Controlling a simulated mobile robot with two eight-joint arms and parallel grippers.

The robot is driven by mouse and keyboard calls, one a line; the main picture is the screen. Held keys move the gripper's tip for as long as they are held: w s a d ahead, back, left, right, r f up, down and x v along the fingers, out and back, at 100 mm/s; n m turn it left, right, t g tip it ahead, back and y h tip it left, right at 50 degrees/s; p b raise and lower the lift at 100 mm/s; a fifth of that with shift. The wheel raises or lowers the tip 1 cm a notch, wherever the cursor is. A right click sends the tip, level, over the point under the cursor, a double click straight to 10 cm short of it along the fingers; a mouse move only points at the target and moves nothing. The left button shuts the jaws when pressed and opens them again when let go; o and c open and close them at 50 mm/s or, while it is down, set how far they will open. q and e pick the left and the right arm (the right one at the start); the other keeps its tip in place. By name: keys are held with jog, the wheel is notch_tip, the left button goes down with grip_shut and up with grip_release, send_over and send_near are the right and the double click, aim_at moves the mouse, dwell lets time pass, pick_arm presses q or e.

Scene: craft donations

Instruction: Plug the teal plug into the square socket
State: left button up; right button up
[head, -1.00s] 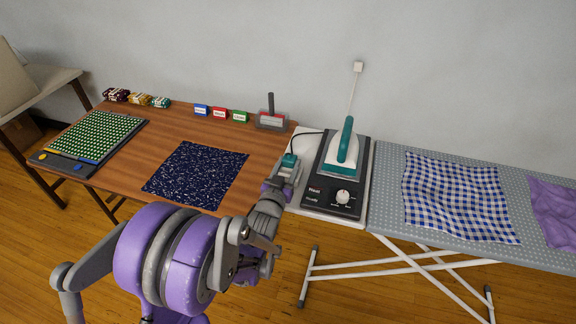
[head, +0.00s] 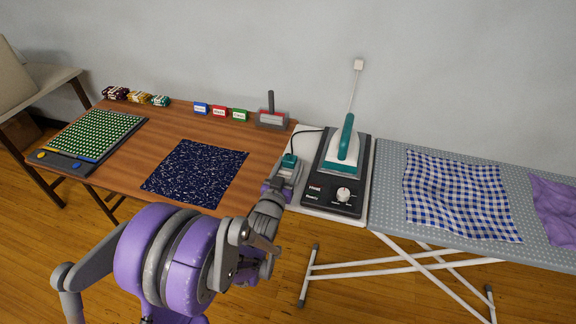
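The teal plug (head: 289,160) sits at the left edge of the white board beside the iron base, with a black cord curving from it towards the base. A grey block (head: 291,174) lies just below the plug; the square socket's opening cannot be made out. My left gripper (head: 281,182) is low beside this block, just below and left of the plug. Its fingers are small and partly hidden by my wrist, so whether they touch anything is unclear. My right gripper is not in view.
The teal iron (head: 346,145) stands on its dark base (head: 340,205) right of the plug. A dark blue speckled cloth (head: 196,174) lies on the wooden table to the left. The ironing board (head: 390,185) with a checked cloth (head: 458,195) is at right.

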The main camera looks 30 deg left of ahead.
pick_arm(q)
jog(key=o, duration=0.4)
jog(key=b+v, duration=0.1)
jog(key=v, duration=0.9)
jog(key=shift+s, duration=0.4)
jog(key=shift+d, duration=0.1)
jog(key=s+d+m+g+h+p, duration=0.1)
jog(key=s+d+g+p, duration=0.1)
jog(key=s+d+g, duration=0.2)
jog(key=s+d+m+g+h+p, duration=0.1)
jog(key=s+d+g+h, duration=0.1)
jog(key=s+d+g, duration=0.2)
jog(key=s+d+g+h+p, duration=0.1)
jog(key=s+d+g, duration=0.3)
jog(key=s, duration=0.4)
jog(key=shift+s+f+m+p, duration=0.3)
jog(key=shift+s+m+p, duration=0.1)
jog(key=shift+p, duration=0.45)
